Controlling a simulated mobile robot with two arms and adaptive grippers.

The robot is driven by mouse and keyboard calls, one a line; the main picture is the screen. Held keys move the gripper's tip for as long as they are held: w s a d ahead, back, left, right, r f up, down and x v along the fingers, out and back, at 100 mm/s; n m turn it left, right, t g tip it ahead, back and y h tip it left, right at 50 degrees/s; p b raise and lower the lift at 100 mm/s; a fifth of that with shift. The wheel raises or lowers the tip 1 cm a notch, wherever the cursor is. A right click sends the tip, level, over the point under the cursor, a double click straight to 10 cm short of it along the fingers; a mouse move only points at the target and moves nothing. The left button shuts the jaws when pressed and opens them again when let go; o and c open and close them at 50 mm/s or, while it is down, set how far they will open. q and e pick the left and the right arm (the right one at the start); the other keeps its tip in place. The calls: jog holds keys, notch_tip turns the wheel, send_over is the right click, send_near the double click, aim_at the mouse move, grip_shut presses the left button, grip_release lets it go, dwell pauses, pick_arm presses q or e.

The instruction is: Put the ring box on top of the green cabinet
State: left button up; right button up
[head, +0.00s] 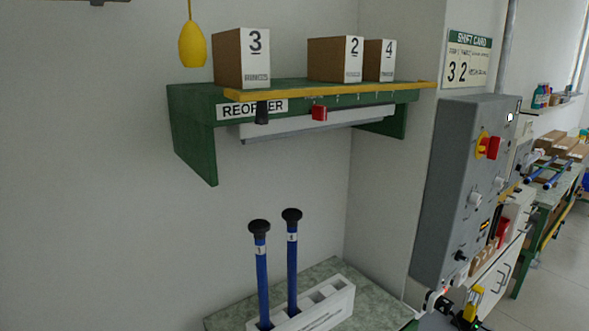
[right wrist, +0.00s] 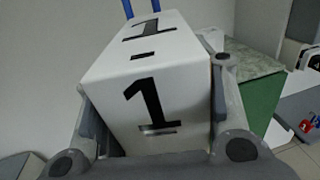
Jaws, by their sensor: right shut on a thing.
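A white box marked 1 (right wrist: 150,105) fills the middle of the right wrist view. My right gripper (right wrist: 150,80) is shut on it, with one finger on each side. No lettering says whether it is the ring box. A cabinet with a speckled grey-green top and green side (right wrist: 264,108) stands behind and to the right of the box. In the head view, a speckled grey-green top (head: 225,318) at the bottom centre appears to be the same cabinet. The held box and my left gripper do not show in the head view.
A white rack (head: 325,310) on that top holds two upright blue rods (head: 262,285) with black knobs. Above, a green shelf (head: 192,125) carries boxes marked 3 (head: 256,60), 2 (head: 352,60) and 4 (head: 387,62). A grey control panel (head: 455,180) stands right.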

jog(key=shift+w+d+r+m+t+h, duration=0.1)
jog(key=shift+w+r+m+t+h, duration=0.15)
jog(key=shift+m+h, duration=0.45)
jog(key=shift+w+d+r+m+t+h, duration=0.1)
jog(key=shift+w+r+m+t+h, duration=0.25)
jog(key=shift+h, duration=0.55)
jog(key=m+h, duration=0.1)
jog(key=d+h, duration=0.1)
jog(key=m+h, duration=0.1)
jog(key=h, duration=0.1)
jog(key=shift+w+d+r+m, duration=0.15)
jog(key=shift+w+r+m, duration=0.2)
pick_arm(q)
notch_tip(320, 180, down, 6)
jog(key=b, duration=0.5)
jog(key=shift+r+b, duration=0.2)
jog(key=shift+b, duration=0.1)
pick_arm(e)
notch_tip(320, 180, down, 6)
jog(key=shift+r, duration=0.2)
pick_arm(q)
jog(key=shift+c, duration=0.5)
pick_arm(e)
jog(key=shift+r, duration=0.1)
